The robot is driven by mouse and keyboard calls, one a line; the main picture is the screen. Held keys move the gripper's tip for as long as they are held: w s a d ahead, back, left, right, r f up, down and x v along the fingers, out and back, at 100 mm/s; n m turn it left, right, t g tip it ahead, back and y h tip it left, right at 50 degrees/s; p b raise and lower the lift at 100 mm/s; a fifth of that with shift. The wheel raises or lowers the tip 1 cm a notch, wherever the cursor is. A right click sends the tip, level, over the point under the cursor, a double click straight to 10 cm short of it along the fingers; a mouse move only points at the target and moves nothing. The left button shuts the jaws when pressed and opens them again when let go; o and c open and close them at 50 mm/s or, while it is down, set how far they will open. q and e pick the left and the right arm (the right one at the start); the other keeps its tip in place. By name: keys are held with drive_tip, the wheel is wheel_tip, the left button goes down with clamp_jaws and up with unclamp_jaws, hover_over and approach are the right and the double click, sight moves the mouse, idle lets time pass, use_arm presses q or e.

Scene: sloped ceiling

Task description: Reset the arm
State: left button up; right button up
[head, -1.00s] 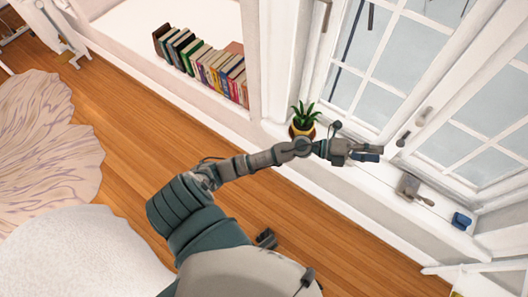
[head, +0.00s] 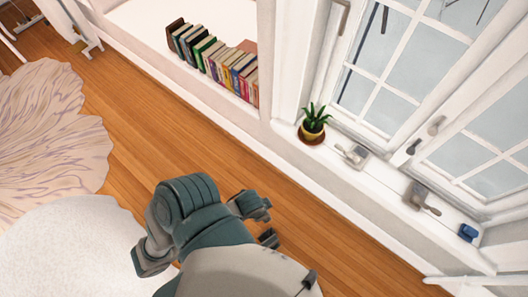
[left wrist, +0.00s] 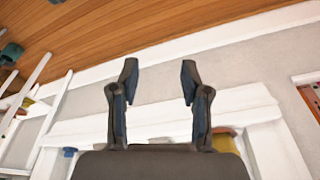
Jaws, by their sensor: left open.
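My left gripper (left wrist: 158,75) shows in the left wrist view with its two dark fingers spread wide and nothing between them. In the head view my left arm is folded close to my body at the lower middle, over the wooden floor. I cannot make out its fingertips clearly there. The arm is clear of the windowsill. My right gripper is in neither view.
A potted plant (head: 313,126), two grey metal items (head: 352,155) (head: 420,198) and a small blue object (head: 468,232) stand on the white windowsill (head: 385,182). Books (head: 213,62) line a ledge. A rug (head: 50,135) lies left. Open wooden floor (head: 145,120) lies between.

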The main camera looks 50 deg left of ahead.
use_arm(q)
drive_tip(key=s+f+p, duration=0.3)
drive_tip(key=f+p, duration=0.4)
drive_tip(key=f, duration=1.3)
drive_tip(key=shift+g+p, duration=0.3)
drive_tip(key=shift+p, duration=0.1)
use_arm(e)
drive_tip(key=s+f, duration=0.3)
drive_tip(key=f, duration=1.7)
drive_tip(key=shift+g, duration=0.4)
use_arm(q)
drive_tip(key=shift+a, duration=0.15)
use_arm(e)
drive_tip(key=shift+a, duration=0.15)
